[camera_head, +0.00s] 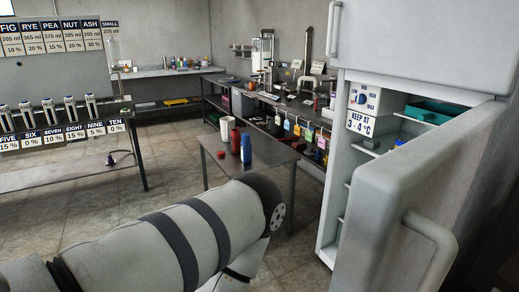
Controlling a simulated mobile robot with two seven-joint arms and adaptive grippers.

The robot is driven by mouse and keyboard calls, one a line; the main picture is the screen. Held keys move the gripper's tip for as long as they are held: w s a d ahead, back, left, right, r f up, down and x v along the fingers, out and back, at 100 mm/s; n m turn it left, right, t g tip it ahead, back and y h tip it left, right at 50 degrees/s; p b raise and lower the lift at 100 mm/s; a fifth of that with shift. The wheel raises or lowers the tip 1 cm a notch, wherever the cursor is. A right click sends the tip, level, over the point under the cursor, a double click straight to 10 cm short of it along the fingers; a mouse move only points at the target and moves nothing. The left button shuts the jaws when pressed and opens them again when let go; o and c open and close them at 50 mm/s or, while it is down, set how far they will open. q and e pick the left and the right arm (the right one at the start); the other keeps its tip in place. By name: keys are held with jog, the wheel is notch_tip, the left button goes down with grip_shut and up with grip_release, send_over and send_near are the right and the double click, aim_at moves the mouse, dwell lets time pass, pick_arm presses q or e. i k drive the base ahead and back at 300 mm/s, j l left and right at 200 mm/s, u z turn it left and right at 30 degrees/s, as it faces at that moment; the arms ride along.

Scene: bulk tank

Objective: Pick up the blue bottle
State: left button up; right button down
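A blue bottle (246,149) stands upright on a small dark-topped table (268,153) in the middle of the head view. A red bottle (236,141) stands right beside it, and a grey cylinder (225,129) is just behind. A small red item (221,154) lies to their left on the same table. My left arm crosses the foreground from the left and ends in front of this table. Neither of my grippers shows.
An open fridge (357,150) with its door swung out fills the right side. A long cluttered bench (262,124) runs behind the table. A rack table with several labelled dispensers (70,110) stands left. Tiled floor (172,178) between them is clear.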

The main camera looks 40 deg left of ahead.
aim_at(245, 147)
jog(key=j+z, duration=0.3)
jog(key=j, duration=0.4)
jog(key=j+z, duration=0.3)
jog(key=j, duration=0.4)
jog(key=j+z, duration=0.3)
jog(key=j, duration=0.4)
jog(key=k+j+z, duration=0.25)
jog(key=j, duration=0.4)
jog(key=j+u, duration=0.1)
jog(key=j, duration=0.5)
jog(key=i+j+u, duration=0.1)
jog(key=j, duration=0.45)
jog(key=i+j+u, duration=0.1)
jog(key=j, duration=0.5)
jog(key=i+j+u, duration=0.15)
jog(key=j, duration=0.4)
jog(key=k, duration=0.05)
